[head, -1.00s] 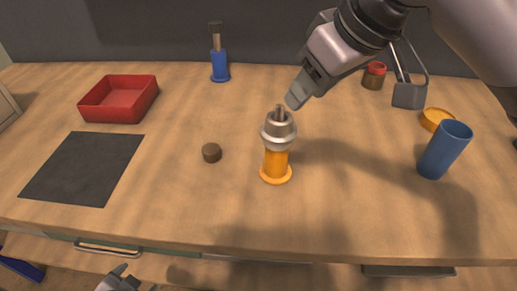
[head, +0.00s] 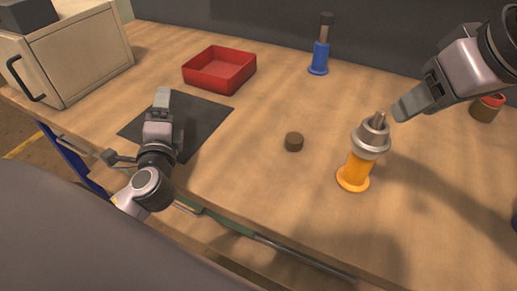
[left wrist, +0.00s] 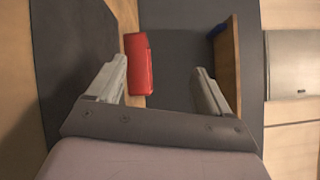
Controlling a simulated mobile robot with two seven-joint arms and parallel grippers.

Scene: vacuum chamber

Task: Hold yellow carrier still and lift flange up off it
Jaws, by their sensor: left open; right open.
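The yellow carrier (head: 355,173) stands upright on the table, right of centre in the head view, with a round foot. The grey metal flange (head: 371,142) sits on top of it, around a thin post that sticks up. My right gripper (head: 404,106) is just right of and above the flange, apart from it and empty; its fingers overlap in this view. My left gripper (head: 162,98) is open and empty over the dark mat, far left of the carrier. In the left wrist view its two fingers (left wrist: 160,80) are spread with nothing between them.
A red tray (head: 218,82) lies behind the dark mat (head: 208,112). A small brown cylinder (head: 294,142) lies left of the carrier. A blue stand (head: 319,58) is at the back, a red-lidded jar (head: 486,108) at the right. A beige cabinet (head: 75,55) stands far left.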

